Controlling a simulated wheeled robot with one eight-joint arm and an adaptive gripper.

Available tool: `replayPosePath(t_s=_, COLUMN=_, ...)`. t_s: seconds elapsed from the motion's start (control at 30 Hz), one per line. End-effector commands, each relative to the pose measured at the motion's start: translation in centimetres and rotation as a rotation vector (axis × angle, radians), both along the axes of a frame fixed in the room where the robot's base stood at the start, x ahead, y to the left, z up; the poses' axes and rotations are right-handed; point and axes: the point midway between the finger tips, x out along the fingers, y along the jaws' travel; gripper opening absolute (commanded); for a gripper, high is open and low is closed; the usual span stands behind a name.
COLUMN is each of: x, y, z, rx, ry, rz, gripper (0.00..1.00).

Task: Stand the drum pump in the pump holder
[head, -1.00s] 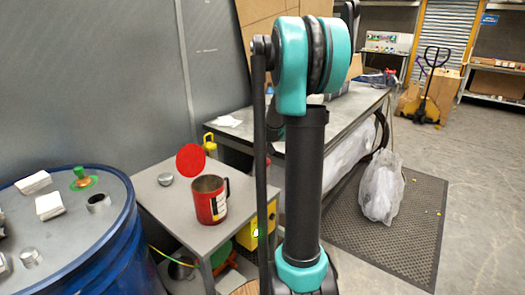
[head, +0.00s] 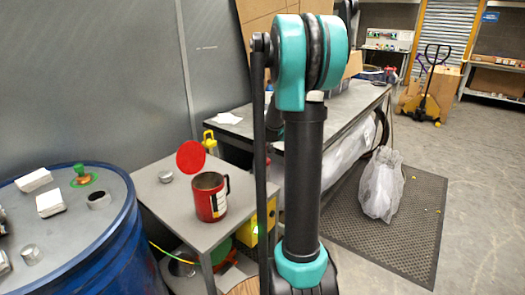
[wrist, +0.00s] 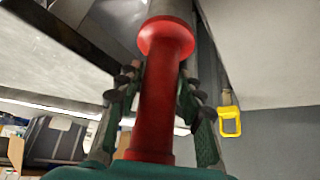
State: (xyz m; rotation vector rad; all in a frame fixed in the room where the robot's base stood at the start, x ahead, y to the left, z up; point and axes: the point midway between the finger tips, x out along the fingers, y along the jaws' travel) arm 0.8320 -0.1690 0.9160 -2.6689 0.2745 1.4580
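In the wrist view a red part with a flared collar, which looks like the drum pump (wrist: 161,95), stands between the fingers of my gripper (wrist: 160,78). A grey tube continues from its collar toward the top of that picture. The fingers lie close along both sides of the red body and look closed on it. In the head view my arm covers most of the gripper, and I cannot make out the pump there. I cannot clearly identify the pump holder in either view.
A blue drum (head: 110,245) with small boxes and caps stands at left. A small grey table (head: 165,200) carries a red can (head: 210,196). A red disc (head: 191,157) and a yellow-handled object (head: 209,143) are behind it. A workbench (head: 345,112) stands behind my arm.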

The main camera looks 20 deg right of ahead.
Motion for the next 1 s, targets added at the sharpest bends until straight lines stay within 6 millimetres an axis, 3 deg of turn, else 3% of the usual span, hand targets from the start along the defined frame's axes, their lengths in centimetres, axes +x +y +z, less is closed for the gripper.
replayPosePath(t_s=0.13, x=0.0, y=0.0, z=0.0, rx=0.0, ry=0.001, rz=0.0, gripper=0.56)
replayPosePath(t_s=0.53, x=-0.4, y=0.1, z=0.4, rx=0.001, ry=0.003, rz=0.0, gripper=0.56)
replayPosePath(t_s=1.0, x=-4.4, y=0.9, z=6.7, rx=0.0, ry=0.002, rz=0.0, gripper=0.56)
